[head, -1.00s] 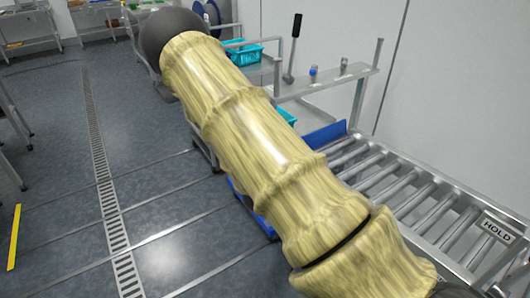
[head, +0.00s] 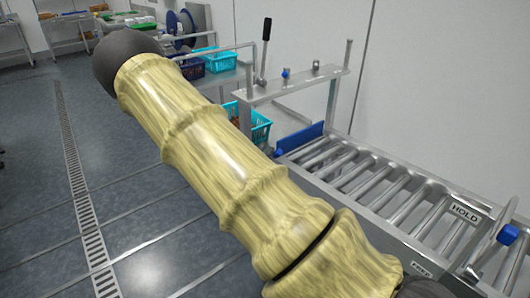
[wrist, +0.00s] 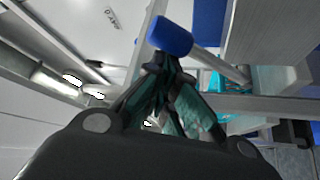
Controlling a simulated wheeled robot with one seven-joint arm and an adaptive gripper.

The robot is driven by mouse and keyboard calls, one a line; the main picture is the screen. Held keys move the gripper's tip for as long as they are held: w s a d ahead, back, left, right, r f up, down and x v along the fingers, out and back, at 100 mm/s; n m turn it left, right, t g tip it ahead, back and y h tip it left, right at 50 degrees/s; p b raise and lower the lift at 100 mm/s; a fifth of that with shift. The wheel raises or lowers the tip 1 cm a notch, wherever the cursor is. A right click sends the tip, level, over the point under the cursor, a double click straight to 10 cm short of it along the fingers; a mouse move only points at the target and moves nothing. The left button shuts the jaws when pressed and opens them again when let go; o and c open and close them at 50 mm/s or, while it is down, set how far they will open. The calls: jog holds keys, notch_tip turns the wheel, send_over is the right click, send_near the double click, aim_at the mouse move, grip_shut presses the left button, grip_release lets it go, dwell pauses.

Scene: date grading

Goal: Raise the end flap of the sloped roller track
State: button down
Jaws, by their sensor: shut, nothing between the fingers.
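The sloped roller track (head: 372,205) runs from the right foreground to the middle of the head view, with metal rollers between side rails. A blue plate (head: 300,138), which looks like the end flap, crosses its far end; I cannot tell its exact angle. In the wrist view my gripper (wrist: 163,88) is shut and empty. Its fingers are just below a blue-capped metal rod (wrist: 170,36); I cannot tell whether they touch it. A blue surface (wrist: 208,20) shows beyond. My gripper is not visible in the head view, where my arm covers the middle.
A "HOLD" sign (head: 465,213) and a blue knob (head: 509,234) are at the track's near right. A metal stand (head: 290,85) with a black-handled lever (head: 265,42) rises behind the flap. Turquoise crates (head: 258,126) stand left of it. Open floor lies at left.

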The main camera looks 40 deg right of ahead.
jog(key=w+a+r+p, duration=0.1)
jog(key=w+r+p, duration=0.1)
jog(key=w, duration=0.1)
jog(key=f+b+v, duration=0.1)
jog(key=v, duration=0.8)
jog(key=shift+w+a+b, duration=0.2)
jog(key=shift+a+b, duration=0.05)
jog(key=shift+b, duration=0.1)
